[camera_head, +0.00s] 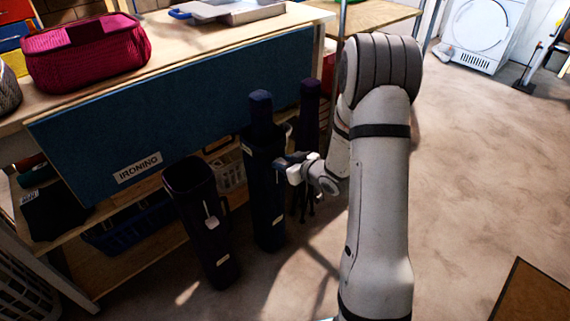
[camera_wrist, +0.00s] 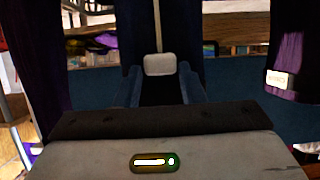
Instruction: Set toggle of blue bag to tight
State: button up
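The blue bag (camera_head: 264,190) is a tall dark navy sack standing upright on the floor, in the middle of the head view. Its body (camera_wrist: 132,45) fills the centre of the wrist view. A light cord (camera_wrist: 158,22) runs down its front to a pale rounded toggle (camera_wrist: 160,63). My gripper (camera_head: 284,162) is at the right side of the bag, about mid-height. In the wrist view my gripper (camera_wrist: 160,74) is open, one finger on each side below the toggle. I cannot tell whether the fingers touch it. The toggle is hidden in the head view.
A dark purple bag (camera_head: 195,225) with a white toggle (camera_head: 212,222) stands close at left. Another purple bag (camera_head: 309,100) stands at right, behind my arm. A blue ironing board (camera_head: 150,130) and a wooden bench (camera_head: 190,48) are behind.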

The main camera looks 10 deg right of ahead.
jog(key=o, duration=0.3)
jog(key=p+v, duration=0.2)
jog(key=v, duration=0.6)
dwell(0.4)
jog(key=s+d+r+m+g+h+p, duration=0.1)
jog(key=s+r+h+p, duration=0.15)
jog(key=r+p, duration=0.5)
jog(key=s+d+r+m+g+h+p, duration=0.1)
jog(key=d+r+m+g+h+p, duration=0.2)
jog(key=r, duration=0.7)
jog(key=s+r+h+p, duration=0.25)
jog(key=r+p, duration=0.35)
jog(key=r, duration=0.3)
jog(key=s+a+r+g+p, duration=0.1)
jog(key=s+a+r+p, duration=0.1)
jog(key=s+r, duration=0.3)
jog(key=s+a+r+m+g+p, duration=0.1)
jog(key=s+a+r+g+p, duration=0.1)
jog(key=s+r+p, duration=0.3)
jog(key=s+a+r+m+g+y+p, duration=0.1)
jog(key=s+a+r+g+p, duration=0.1)
jog(key=s+r, duration=0.4)
jog(key=shift+s+a+r+p, duration=0.2)
jog(key=shift+s+a+p, duration=0.25)
jog(key=shift+s, duration=0.2)
jog(key=shift+s+a+r+p, duration=0.2)
jog(key=shift+s+a+p, duration=0.1)
jog(key=shift+s+p, duration=0.3)
